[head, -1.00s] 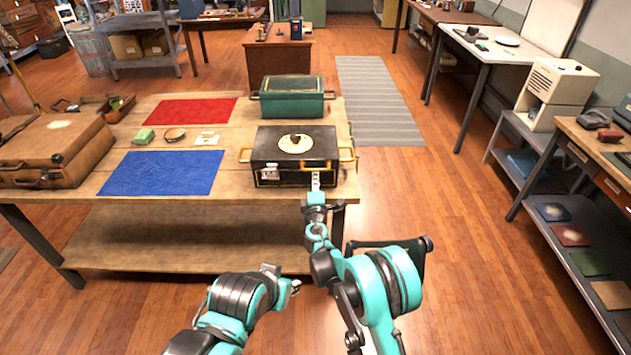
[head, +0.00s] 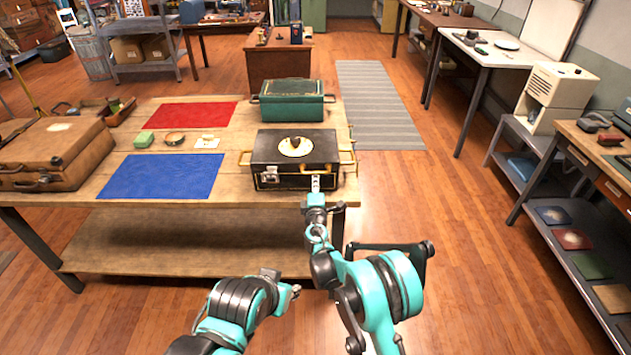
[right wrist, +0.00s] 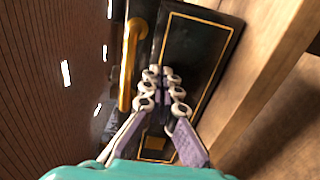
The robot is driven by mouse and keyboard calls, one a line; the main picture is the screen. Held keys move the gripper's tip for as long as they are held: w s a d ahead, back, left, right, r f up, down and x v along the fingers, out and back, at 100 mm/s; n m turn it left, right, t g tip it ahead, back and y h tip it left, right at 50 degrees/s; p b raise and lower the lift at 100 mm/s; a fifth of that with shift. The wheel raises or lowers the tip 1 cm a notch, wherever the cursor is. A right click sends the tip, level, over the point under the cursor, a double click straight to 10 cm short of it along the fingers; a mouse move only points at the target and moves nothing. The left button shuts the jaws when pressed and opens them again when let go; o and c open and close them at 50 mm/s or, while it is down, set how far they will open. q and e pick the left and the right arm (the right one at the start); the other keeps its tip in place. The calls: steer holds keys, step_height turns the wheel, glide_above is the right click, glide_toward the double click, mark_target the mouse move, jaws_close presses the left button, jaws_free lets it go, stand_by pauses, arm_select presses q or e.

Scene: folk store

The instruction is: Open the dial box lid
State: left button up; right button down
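The dial box (head: 265,150) is a black box with gold trim, and its lid is shut. A pale round dial (head: 296,146) with a dark knob sits on top. Gold handles stick out at its sides, and a silver latch (head: 270,174) is on its front. My right gripper (head: 316,183) is at the box's front, right of the latch. In the right wrist view, its fingers (right wrist: 159,75) are together close to the black box face (right wrist: 195,60), beside a gold handle (right wrist: 130,60). Nothing shows between them; contact is unclear. My left gripper (head: 288,290) is low in front of the table, its fingers unclear.
The box stands at the right end of the wooden table (head: 110,219). A green box (head: 292,108) is behind it. A blue mat (head: 160,176), a red mat (head: 190,113) and a brown suitcase (head: 55,148) are to the left. Floor right of the table is clear.

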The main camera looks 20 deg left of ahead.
steer(key=shift+r+p, duration=0.65)
steer(key=shift+r, duration=0.7)
steer(key=shift+r+p, duration=0.65)
steer(key=shift+r, duration=0.65)
steer(key=shift+w+a+r+p, duration=0.15)
steer(key=shift+r+p, duration=0.2)
steer(key=shift+r, duration=0.3)
steer(key=shift+w+d+r+p, duration=0.1)
steer(key=shift+r+p, duration=0.2)
steer(key=shift+r, duration=0.45)
